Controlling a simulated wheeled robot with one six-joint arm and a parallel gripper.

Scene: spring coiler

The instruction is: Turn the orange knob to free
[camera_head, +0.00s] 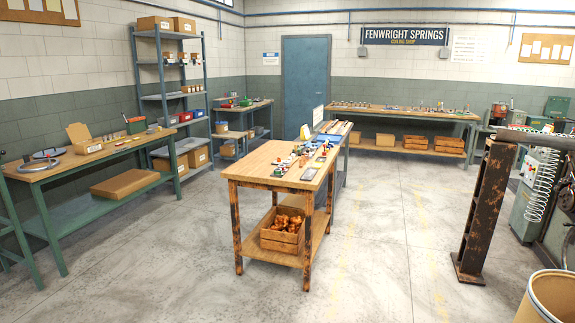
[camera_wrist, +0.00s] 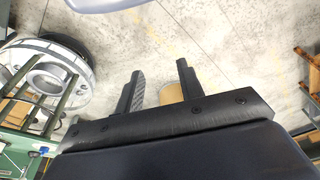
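I cannot make out an orange knob in either view. My gripper (camera_wrist: 161,72) shows in the wrist view with its two black fingers apart and nothing between the tips. Bare concrete floor lies beyond the fingers, and a tan round drum shows partly behind them (camera_wrist: 171,93). My gripper is not visible in the head view. A green machine (camera_head: 527,207) with a pale hanging coil spring (camera_head: 541,186) stands at the right edge of the head view, partly cut off.
A central wooden bench (camera_head: 262,171) carries small parts, with a crate (camera_head: 282,240) on its shelf. A rusty post (camera_head: 487,210) and a tan drum (camera_head: 552,300) stand at the right. A grey round reel (camera_wrist: 45,78) is left in the wrist view. Floor between bench and post is clear.

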